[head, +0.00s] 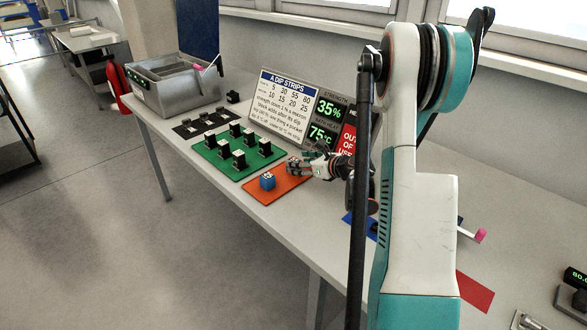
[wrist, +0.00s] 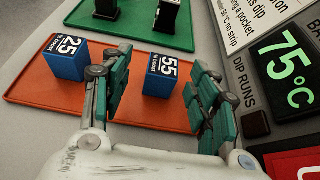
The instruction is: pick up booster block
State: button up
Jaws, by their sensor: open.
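Two blue blocks stand on an orange mat (wrist: 38,84). One block (wrist: 66,60), marked 25, is at the left in the wrist view; it also shows in the head view (head: 267,181). The other block (wrist: 161,76), marked 55, stands between the fingers of my gripper (wrist: 157,72). The fingers are open, one on each side of the 55 block. In the head view my gripper (head: 297,164) hides most of that block.
A green mat (head: 223,165) with several black holders lies beyond the orange mat. A sign (head: 284,105) and display panels (head: 330,110) stand behind. A grey bin (head: 176,90) is at the far left. The table's front edge is close to the mats.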

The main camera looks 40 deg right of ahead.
jog(key=b+x, duration=0.1)
jog(key=x, duration=0.1)
jog(key=b+x, duration=0.1)
jog(key=x, duration=0.2)
jog(key=shift+d, duration=0.2)
jog(key=c, duration=1.2)
